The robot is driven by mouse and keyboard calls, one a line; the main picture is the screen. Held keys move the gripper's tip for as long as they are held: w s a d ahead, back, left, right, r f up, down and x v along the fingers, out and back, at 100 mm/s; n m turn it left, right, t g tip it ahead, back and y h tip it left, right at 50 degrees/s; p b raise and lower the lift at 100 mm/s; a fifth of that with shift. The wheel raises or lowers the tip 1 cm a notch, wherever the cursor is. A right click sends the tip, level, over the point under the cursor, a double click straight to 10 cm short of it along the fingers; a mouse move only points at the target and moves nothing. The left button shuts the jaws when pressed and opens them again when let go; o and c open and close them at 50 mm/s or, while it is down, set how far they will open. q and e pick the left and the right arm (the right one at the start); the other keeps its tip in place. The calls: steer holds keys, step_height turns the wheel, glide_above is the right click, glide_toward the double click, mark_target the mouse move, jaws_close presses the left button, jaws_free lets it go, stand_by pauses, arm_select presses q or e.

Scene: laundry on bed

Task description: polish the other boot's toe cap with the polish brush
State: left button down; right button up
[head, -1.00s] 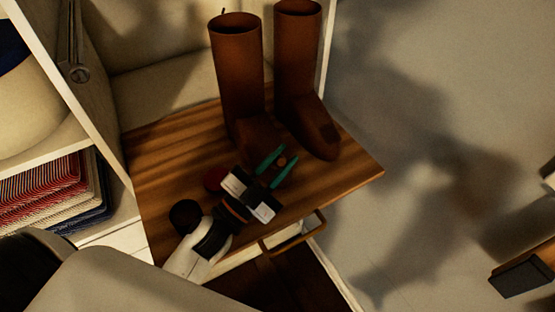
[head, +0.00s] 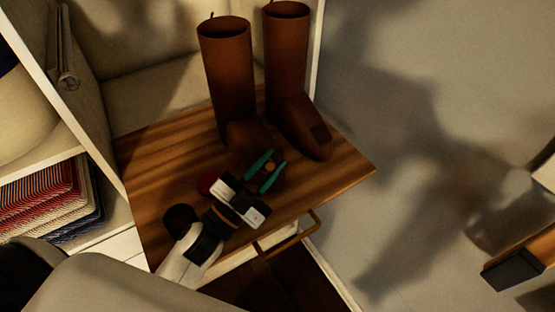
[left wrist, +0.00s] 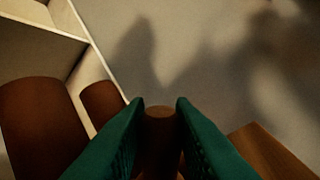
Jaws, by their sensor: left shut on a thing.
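Two brown boots stand upright on a wooden top: the left boot (head: 227,85) and the right boot (head: 288,70). The right boot's toe, with a darker patch, points toward the front right. The left boot's toe lies just beyond my left gripper (head: 266,171). That gripper's green fingers are shut on a small brown thing, seemingly the polish brush (head: 270,167); its brown end shows between the fingers in the left wrist view (left wrist: 160,130). Its bristles are hidden, and I cannot tell whether it touches a boot. My right gripper is not in view.
A red round object (head: 207,181) lies on the wooden top (head: 165,165), partly hidden by my left gripper. A drawer handle (head: 290,238) projects at the front. Shelves with folded striped cloths (head: 45,200) stand at left.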

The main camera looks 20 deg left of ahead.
arm_select(q)
steer(key=shift+r, duration=0.1)
steer(key=shift+w+d+p, duration=0.55)
steer(key=shift+w+d, duration=0.65)
steer(key=shift+w, duration=0.4)
steer(key=shift+s+a, duration=0.65)
steer(key=shift+s, duration=0.2)
steer(key=shift+s+a, duration=0.6)
steer(key=shift+s, duration=0.2)
steer(key=shift+p, duration=0.4)
steer(key=shift+w+d, duration=1.25)
steer(key=shift+w, duration=0.4)
steer(key=shift+s+a, duration=0.65)
steer(key=shift+s, duration=0.15)
steer(key=shift+s+a, duration=0.6)
steer(key=shift+s, duration=0.2)
steer(key=shift+p, duration=0.5)
steer(key=shift+w+d, duration=1.25)
steer(key=shift+w, duration=0.35)
steer(key=shift+s+a+p, duration=0.15)
steer(key=shift+s+a, duration=0.5)
steer(key=shift+s, duration=0.15)
steer(key=shift+s+a+p, duration=0.15)
steer(key=shift+s+a, duration=0.45)
steer(key=shift+s, duration=0.2)
steer(key=w+d, duration=0.2)
steer(key=w, duration=0.1)
steer(key=shift+w+d, duration=0.1)
steer(key=shift+d, duration=0.15)
